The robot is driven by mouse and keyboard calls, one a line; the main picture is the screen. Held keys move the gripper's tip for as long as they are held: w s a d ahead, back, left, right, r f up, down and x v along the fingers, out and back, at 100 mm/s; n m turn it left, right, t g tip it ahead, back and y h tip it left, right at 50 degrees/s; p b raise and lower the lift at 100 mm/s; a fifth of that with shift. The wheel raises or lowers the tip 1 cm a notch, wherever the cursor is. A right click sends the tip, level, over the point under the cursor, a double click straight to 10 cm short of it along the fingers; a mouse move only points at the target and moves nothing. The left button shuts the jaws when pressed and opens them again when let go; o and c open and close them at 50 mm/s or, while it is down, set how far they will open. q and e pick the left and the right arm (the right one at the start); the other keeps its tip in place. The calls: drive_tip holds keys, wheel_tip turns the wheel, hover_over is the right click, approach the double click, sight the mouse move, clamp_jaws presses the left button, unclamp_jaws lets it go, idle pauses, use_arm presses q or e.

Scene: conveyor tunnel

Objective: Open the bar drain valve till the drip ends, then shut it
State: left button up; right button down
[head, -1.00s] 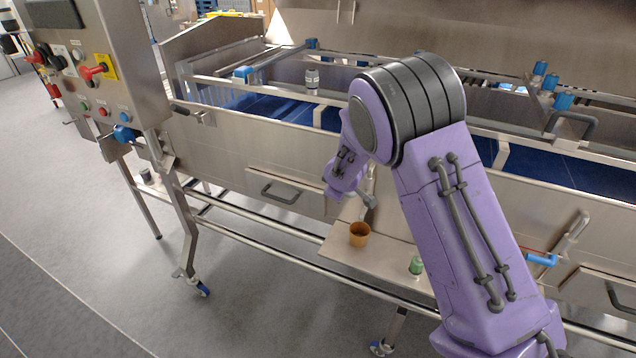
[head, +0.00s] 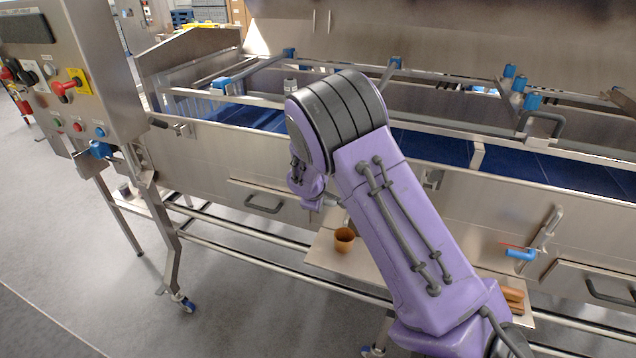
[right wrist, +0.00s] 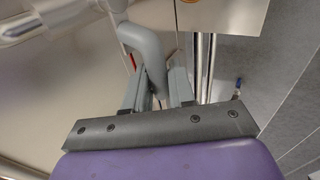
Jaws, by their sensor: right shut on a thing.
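My right gripper (right wrist: 157,88) is shut on a grey bent bar handle (right wrist: 148,50) in the right wrist view. The bar passes between the two fingers and curves up to a metal pipe or fitting (right wrist: 112,6). I take it for the drain valve's bar; no label shows. In the head view my purple right arm hides most of this grip, which is at the machine's front (head: 200,165). An orange-brown cup (head: 343,240) stands upright on a shelf (head: 322,254) below and right of my wrist. No drip can be made out. My left gripper is not in view.
A control panel (head: 70,115) with red and blue knobs stands at the left. A drawer handle (head: 262,206) is left of my wrist. Open floor (head: 90,290) lies front left.

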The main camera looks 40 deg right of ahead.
drive_tip(key=c, duration=1.1)
unclamp_jaws()
drive_tip(key=shift+f, duration=0.1)
drive_tip(key=shift+a+r, duration=0.2)
drive_tip(key=shift+r, duration=0.15)
drive_tip(key=b+v, duration=0.2)
drive_tip(key=v, duration=0.7)
drive_tip(key=shift+s+a+r, duration=0.15)
drive_tip(key=shift+r, duration=0.15)
drive_tip(key=shift+f, duration=0.15)
